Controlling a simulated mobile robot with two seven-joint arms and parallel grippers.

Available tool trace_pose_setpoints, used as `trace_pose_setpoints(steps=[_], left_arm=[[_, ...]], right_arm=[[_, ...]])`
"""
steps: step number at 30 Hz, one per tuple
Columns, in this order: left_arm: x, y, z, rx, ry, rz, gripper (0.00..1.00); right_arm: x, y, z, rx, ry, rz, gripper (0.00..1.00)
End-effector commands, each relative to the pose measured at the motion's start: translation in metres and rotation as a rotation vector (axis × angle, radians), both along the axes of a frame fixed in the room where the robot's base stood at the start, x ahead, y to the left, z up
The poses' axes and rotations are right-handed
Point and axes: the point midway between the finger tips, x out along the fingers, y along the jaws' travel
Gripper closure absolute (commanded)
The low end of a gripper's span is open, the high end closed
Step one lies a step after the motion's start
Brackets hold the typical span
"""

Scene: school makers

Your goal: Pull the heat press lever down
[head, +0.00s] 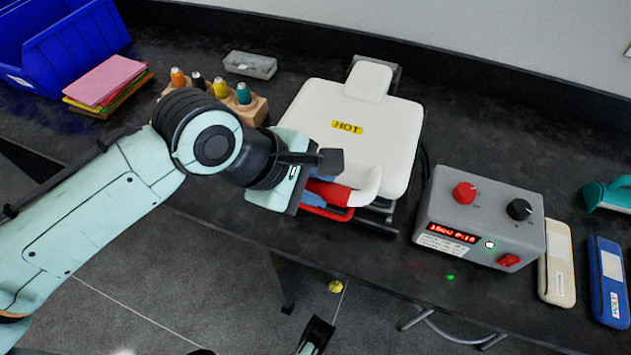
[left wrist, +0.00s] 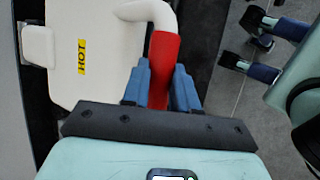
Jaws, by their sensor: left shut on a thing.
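The white heat press (head: 372,125) stands on the dark bench with a yellow HOT label on its lid. Its lever (head: 369,187) has a white curved arm and a red grip, at the press's front. My left gripper (head: 326,186) is shut on the red grip. In the left wrist view, the blue fingers (left wrist: 162,85) stand on both sides of the red grip (left wrist: 164,56), and the white arm bends off toward the lid. The lid looks flat and low. My right gripper (left wrist: 240,38) shows open and empty over the floor, away from the press.
A grey control box (head: 480,222) with knobs and a red display stands right of the press. Blue bin (head: 70,45) and paper stack (head: 105,80) sit farther left. Two cases lie at right.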

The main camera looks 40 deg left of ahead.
Motion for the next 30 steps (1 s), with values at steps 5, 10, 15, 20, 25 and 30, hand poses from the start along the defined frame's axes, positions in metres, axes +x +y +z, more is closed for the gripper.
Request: trace_pose_setpoints(steps=[5, 10, 15, 20, 25, 30], left_arm=[[-0.001, 0.000, -0.008, 0.002, 0.027, 0.000, 0.46], [-0.001, 0.000, -0.006, 0.002, 0.021, 0.000, 0.46], [-0.004, 0.002, 0.001, 0.001, 0.017, 0.001, 0.46], [-0.018, 0.010, 0.026, 0.001, 0.014, 0.003, 0.46], [-0.037, 0.020, 0.059, 0.000, 0.015, 0.004, 0.46], [-0.054, 0.030, 0.086, 0.001, 0.017, 0.003, 0.46]], right_arm=[[0.000, 0.000, -0.001, 0.000, 0.001, 0.000, 1.00], [0.000, 0.000, -0.001, 0.000, 0.001, 0.000, 1.00], [-0.001, 0.001, 0.004, 0.003, -0.001, 0.003, 1.00], [-0.002, 0.007, 0.019, 0.012, -0.002, 0.012, 1.00], [-0.026, 0.019, 0.034, 0.043, 0.059, 0.036, 1.00], [-0.044, 0.028, 0.046, 0.067, 0.108, 0.056, 1.00]])
